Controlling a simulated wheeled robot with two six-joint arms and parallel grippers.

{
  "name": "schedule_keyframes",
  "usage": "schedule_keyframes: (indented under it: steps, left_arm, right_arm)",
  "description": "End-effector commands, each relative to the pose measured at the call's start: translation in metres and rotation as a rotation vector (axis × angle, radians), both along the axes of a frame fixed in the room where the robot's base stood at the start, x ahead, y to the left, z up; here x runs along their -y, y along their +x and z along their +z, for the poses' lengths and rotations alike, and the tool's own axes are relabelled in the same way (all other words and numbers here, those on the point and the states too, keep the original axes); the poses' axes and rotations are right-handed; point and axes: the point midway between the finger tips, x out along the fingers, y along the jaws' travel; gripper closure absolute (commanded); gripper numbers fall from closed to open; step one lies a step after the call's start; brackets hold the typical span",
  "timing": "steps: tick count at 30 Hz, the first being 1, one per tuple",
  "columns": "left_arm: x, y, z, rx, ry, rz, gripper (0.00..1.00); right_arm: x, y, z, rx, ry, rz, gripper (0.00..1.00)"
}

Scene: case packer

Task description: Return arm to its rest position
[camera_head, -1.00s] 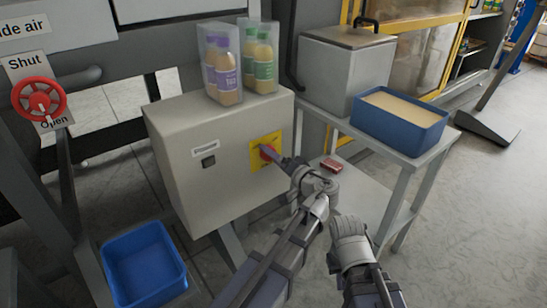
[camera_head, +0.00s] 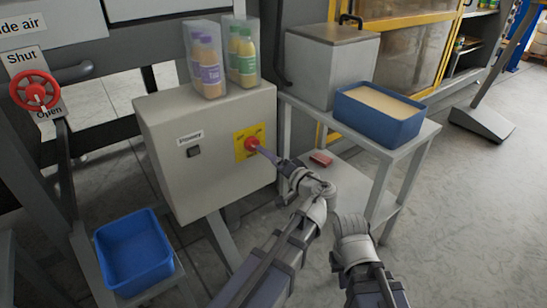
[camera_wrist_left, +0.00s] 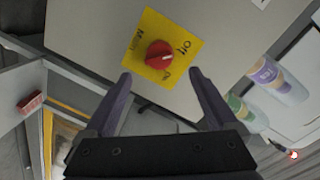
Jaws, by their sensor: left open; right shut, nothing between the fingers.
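The red rotary knob (camera_head: 251,144) sits on a yellow plate on the grey cabinet's front. My left gripper (camera_head: 264,154) is in front of the knob, its fingers seen almost edge-on. In the left wrist view, my left gripper (camera_wrist_left: 158,75) is open and empty. The knob (camera_wrist_left: 159,55) shows beyond the fingertips, apart from them. My right gripper (camera_head: 352,228) is low, right of the left arm, over the floor.
The grey cabinet (camera_head: 205,185) carries two clear packs of bottles (camera_head: 207,72). A table (camera_head: 425,138) at right holds a blue tray (camera_head: 385,125) and a grey bin (camera_head: 322,72). A red block (camera_head: 321,159) lies on its lower shelf. A blue bin (camera_head: 135,262) stands lower left.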

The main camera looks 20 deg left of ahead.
Motion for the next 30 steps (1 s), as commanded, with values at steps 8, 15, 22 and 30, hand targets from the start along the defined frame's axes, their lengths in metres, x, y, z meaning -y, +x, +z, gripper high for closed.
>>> schedule_keyframes:
  steps: [8,15,22,30]
  left_arm:
    - [0.000,0.000,0.000,0.000,0.000,0.000,0.08]
    - [-0.020,-0.016,-0.030,-0.089,-0.108,0.053,0.08]
    - [-0.042,-0.074,-0.125,-0.395,-0.496,0.152,0.08]
    - [-0.013,-0.123,-0.182,-0.641,-0.862,0.124,0.08]
  right_arm:
    - [0.000,0.000,0.000,0.000,0.000,0.000,1.00]
    - [0.000,0.000,0.000,0.000,0.000,0.000,1.00]
    - [0.000,0.000,0.000,0.000,0.000,0.000,1.00]
    - [0.000,0.000,0.000,0.000,0.000,0.000,1.00]
